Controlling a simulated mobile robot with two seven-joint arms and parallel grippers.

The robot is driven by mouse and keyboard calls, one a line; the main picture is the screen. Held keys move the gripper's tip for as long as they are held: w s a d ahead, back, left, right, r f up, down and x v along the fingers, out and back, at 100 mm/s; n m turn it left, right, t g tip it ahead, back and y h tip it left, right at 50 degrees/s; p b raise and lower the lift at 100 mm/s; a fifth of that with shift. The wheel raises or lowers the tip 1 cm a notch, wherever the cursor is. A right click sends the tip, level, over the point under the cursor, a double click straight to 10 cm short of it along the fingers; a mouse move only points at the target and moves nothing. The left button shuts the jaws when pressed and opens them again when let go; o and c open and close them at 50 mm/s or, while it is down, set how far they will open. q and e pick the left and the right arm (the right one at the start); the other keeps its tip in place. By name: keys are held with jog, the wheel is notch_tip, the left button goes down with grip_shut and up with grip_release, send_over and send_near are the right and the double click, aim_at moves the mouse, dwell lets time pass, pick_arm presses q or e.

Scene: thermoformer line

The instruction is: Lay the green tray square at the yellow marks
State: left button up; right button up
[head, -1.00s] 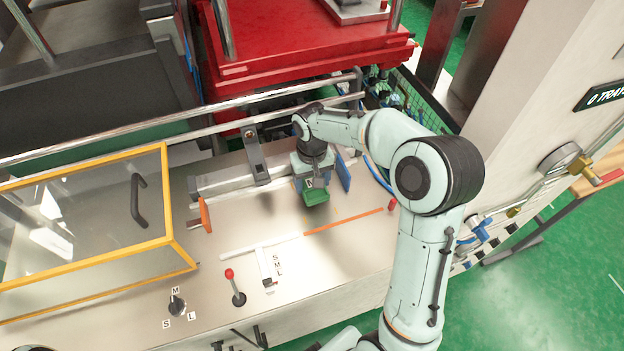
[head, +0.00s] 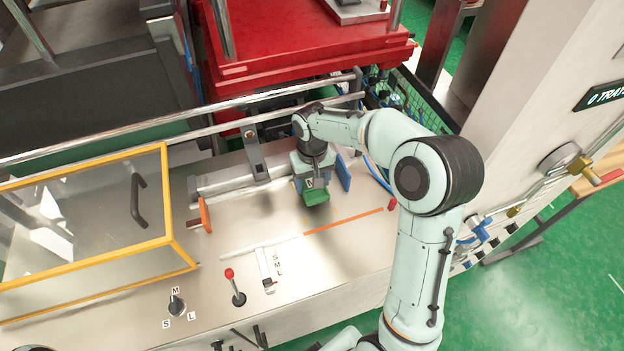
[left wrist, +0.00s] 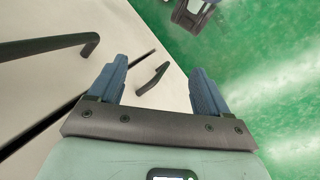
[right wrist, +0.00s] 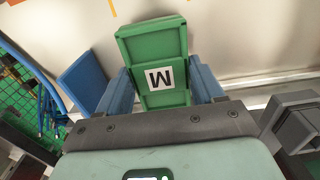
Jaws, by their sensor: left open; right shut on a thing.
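The green tray (head: 316,194) is a small shallow piece with a white label reading M, clear in the right wrist view (right wrist: 153,45). My right gripper (head: 313,182) is shut on it, a blue finger on each side (right wrist: 160,88). The tray is above or at the steel table top; contact cannot be told. A small yellow-orange mark shows on the table in the right wrist view (right wrist: 112,8). My left gripper (left wrist: 160,85) is open and empty, over a pale panel edge and the green floor. It does not show in the head view.
A blue plate (head: 343,172) stands just right of the tray, and an orange plate (head: 205,215) stands left. An orange strip (head: 345,220) and a white strip (head: 258,246) lie in front. A red-knobbed lever (head: 234,287) and a yellow-framed guard (head: 168,200) are further left.

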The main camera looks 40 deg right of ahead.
pick_arm(q)
jog(key=shift+s+f+b, duration=0.75)
jog(key=shift+s+f, duration=0.05)
jog(key=shift+f, duration=0.2)
pick_arm(e)
jog(key=shift+f, duration=1.6)
jog(key=o, duration=1.5)
pick_arm(q)
jog(key=shift+w+r+p, duration=0.75)
jog(key=shift+w+r, duration=0.05)
jog(key=shift+r, duration=0.2)
pick_arm(e)
notch_tip(320, 180, up, 14)
jog(key=shift+f, duration=0.25)
pick_arm(q)
jog(key=shift+s, duration=0.1)
pick_arm(e)
jog(key=shift+f, duration=0.1)
